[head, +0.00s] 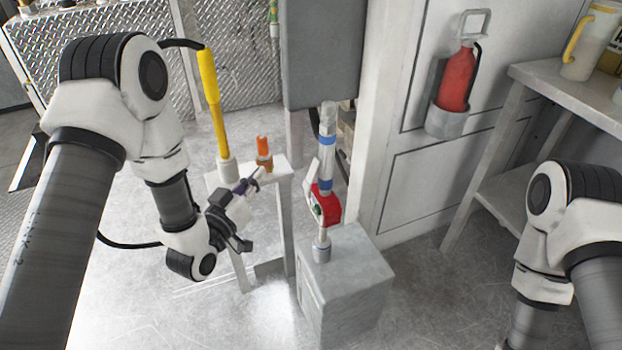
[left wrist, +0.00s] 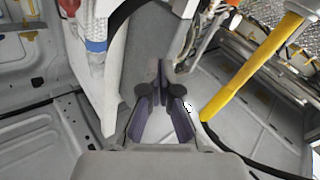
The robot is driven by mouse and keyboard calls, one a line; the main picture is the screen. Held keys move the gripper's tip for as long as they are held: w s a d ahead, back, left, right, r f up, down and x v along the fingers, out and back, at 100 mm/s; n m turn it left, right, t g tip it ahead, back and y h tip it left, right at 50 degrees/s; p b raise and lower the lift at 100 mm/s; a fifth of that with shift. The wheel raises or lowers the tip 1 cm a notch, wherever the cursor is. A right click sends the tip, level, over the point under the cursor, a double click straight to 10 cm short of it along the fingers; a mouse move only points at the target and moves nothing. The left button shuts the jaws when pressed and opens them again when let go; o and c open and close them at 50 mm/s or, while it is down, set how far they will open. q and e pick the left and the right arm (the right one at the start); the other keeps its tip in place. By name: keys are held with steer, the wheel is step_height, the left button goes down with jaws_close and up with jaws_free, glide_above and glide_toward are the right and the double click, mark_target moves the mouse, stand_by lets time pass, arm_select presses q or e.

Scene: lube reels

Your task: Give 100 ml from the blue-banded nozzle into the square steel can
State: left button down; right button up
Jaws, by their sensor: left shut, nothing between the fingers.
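The blue-banded nozzle (head: 328,168) stands upright, a pale grey tube with blue bands above a red metering body (head: 329,208). Its lower end meets the collar on top of the square steel can (head: 345,290), a grey box on the floor; how deep the tip sits inside is hidden. The nozzle also shows at the upper left of the left wrist view (left wrist: 95,25). My left gripper (head: 256,175) is shut and empty, left of the nozzle and apart from it. Its closed purple-grey fingers show in the left wrist view (left wrist: 160,85). My right gripper is out of view.
A yellow-handled nozzle (head: 213,105) and an orange-topped piece (head: 263,150) stand on a small pale stand (head: 282,170) close behind my left gripper. A grey cabinet (head: 322,50) hangs above. A red extinguisher (head: 458,80) is mounted right. A workbench (head: 550,80) stands at far right.

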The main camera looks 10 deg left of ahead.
mark_target(311, 174)
arm_select(q)
steer(key=w+d+f+b, duration=0.1)
steer(key=w+d+f, duration=0.2)
steer(key=w+d, duration=0.2)
steer(key=shift+d+b, duration=0.3)
steer(key=shift+d, duration=0.75)
stand_by(0.9)
steer(key=shift+w+d+f, duration=0.1)
steer(key=shift+w+d, duration=0.1)
steer(key=shift+d, duration=0.15)
steer(key=shift+w+d+f, duration=0.2)
steer(key=shift+w+d, duration=0.1)
steer(key=shift+d, duration=0.15)
stand_by(0.8)
steer(key=shift+s+a+r, duration=0.35)
steer(key=shift+s+a, duration=0.2)
steer(key=shift+a, duration=0.25)
